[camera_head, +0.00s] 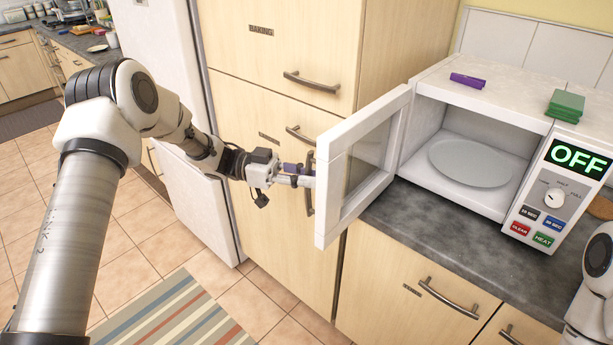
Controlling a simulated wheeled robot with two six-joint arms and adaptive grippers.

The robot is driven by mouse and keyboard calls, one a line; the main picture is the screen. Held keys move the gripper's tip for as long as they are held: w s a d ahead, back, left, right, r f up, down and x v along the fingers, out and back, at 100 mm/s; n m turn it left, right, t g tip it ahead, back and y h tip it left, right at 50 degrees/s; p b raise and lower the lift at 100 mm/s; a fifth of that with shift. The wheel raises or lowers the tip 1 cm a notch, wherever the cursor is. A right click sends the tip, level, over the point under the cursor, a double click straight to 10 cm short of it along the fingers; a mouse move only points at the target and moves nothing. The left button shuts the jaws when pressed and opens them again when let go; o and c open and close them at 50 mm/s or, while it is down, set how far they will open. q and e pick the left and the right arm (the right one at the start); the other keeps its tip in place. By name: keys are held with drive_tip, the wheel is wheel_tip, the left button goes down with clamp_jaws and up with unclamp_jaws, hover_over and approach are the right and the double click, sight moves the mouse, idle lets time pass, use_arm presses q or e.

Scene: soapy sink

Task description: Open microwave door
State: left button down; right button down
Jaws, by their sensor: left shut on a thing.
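The white microwave (430,150) stands on the dark counter at the right. Its door (362,160) is swung wide open to the left, out past the counter's front edge. The inside shows a round grey turntable (470,163) with nothing on it. The panel display (577,158) reads OFF. My left gripper (305,178) is at the outer face of the door, shut on the door handle, which is mostly hidden by the fingers and the door's edge. Of my right arm only a white part shows at the lower right edge; its gripper is out of view.
A purple block (468,80) and green blocks (565,106) lie on top of the microwave. A tall wooden cabinet (270,100) with metal handles stands close behind my left gripper. A white fridge (165,60) is further left. A striped rug (180,315) lies on the tiled floor.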

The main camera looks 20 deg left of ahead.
use_arm(q)
drive_tip(key=c, duration=1.1)
unclamp_jaws()
drive_tip(key=shift+d+r, duration=0.1)
drive_tip(key=a, duration=0.8)
drive_tip(key=s+a, duration=0.1)
drive_tip(key=a, duration=0.3)
drive_tip(key=shift+s, duration=0.1)
